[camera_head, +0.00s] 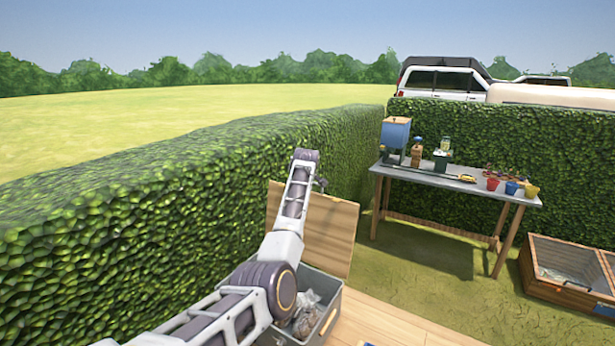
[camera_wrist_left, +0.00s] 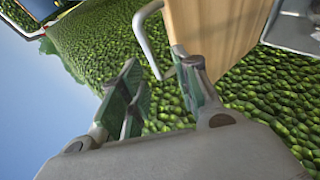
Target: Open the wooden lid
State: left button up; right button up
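The wooden lid (camera_head: 335,235) stands raised at the back of a grey box (camera_head: 337,318), so the box is open. The lid's pale wood (camera_wrist_left: 215,30) also fills the top of the left wrist view, with a bent metal handle (camera_wrist_left: 146,42) on its side. My left arm reaches across the box. My left gripper (camera_head: 319,183) is at the lid's upper edge and small in the head view. In the wrist view its fingers (camera_wrist_left: 160,85) are apart, with the handle's lower end near the gap between them. I cannot tell whether they touch. My right gripper is not in view.
Bags (camera_head: 305,318) lie inside the box. A tall hedge (camera_head: 150,195) runs close behind and left of the lid. A workbench (camera_head: 450,180) with tools and colored pots stands to the right. A wooden cold frame (camera_head: 565,275) sits at far right, with open grass between.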

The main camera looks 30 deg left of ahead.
pick_arm(q)
jog(key=v, duration=0.6)
jog(key=shift+s+r, duration=0.2)
jog(key=shift+s, duration=0.05)
jog(key=shift+d, duration=0.1)
dwell(0.5)
